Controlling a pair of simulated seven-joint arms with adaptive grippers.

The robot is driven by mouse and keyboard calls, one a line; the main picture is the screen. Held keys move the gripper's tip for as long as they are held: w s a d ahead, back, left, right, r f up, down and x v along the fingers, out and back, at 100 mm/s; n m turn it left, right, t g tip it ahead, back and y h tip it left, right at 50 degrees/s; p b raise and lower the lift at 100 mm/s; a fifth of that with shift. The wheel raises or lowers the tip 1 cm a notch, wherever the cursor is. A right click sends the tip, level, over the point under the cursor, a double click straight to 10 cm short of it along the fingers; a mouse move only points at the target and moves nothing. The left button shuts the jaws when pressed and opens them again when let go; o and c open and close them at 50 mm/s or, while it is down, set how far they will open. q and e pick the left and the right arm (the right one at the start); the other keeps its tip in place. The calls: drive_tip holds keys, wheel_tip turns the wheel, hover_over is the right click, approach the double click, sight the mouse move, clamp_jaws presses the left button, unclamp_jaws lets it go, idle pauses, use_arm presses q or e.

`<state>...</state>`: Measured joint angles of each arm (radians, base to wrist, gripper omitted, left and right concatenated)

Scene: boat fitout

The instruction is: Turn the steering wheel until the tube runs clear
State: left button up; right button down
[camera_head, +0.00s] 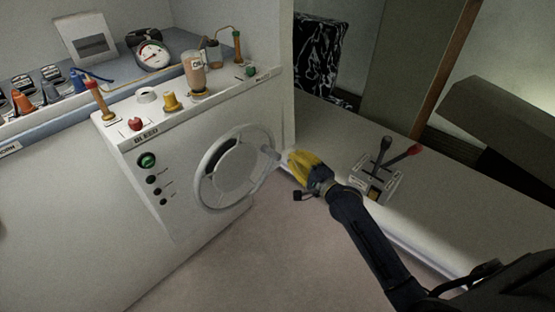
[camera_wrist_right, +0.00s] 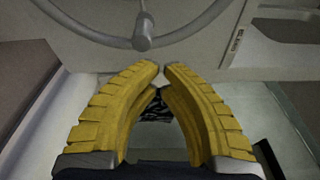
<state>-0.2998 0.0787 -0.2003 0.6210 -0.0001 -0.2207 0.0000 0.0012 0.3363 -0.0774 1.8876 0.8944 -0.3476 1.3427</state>
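The steering wheel (camera_head: 207,194) is a grey ring with a broad hub, mounted upright on the front of the white console. Its knob (camera_head: 268,153) sticks out at the right side of the rim. My right gripper (camera_head: 291,157) has yellow fingers and is just right of the knob. In the right wrist view, the fingertips (camera_wrist_right: 160,69) nearly meet with nothing between them, and the knob (camera_wrist_right: 143,32) is beyond them, apart from them. A thin brownish tube (camera_head: 224,29) arches from a small jar to an orange post on the console top. My left gripper is not in view.
On the console top stand a bottle of brownish fluid (camera_head: 195,78), a yellow knob (camera_head: 171,103) and a red button (camera_head: 135,124). A lever box (camera_head: 375,182) with black and red handles is right of my right gripper. Open floor (camera_head: 260,250) lies below the wheel.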

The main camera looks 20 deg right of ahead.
sight(276, 156)
wheel_tip(276, 156, down, 6)
drive_tip(key=d+m+g+h, duration=0.1)
drive_tip(key=m+g, duration=0.2)
drive_tip(key=m, duration=0.6)
drive_tip(key=shift+m, duration=0.6)
drive_tip(key=shift+w+a+r, duration=0.1)
drive_tip(key=shift+w+a, duration=0.75)
drive_tip(key=shift+w, duration=0.35)
drive_tip(key=shift+w+a, duration=0.8)
drive_tip(key=shift+w, duration=0.4)
drive_tip(key=shift+w+a+r, duration=0.1)
drive_tip(key=shift+w+a, duration=0.75)
drive_tip(key=shift+w, duration=0.35)
drive_tip(key=shift+s+a+r+n, duration=0.15)
drive_tip(key=shift+r+n, duration=0.15)
drive_tip(key=shift+r, duration=0.55)
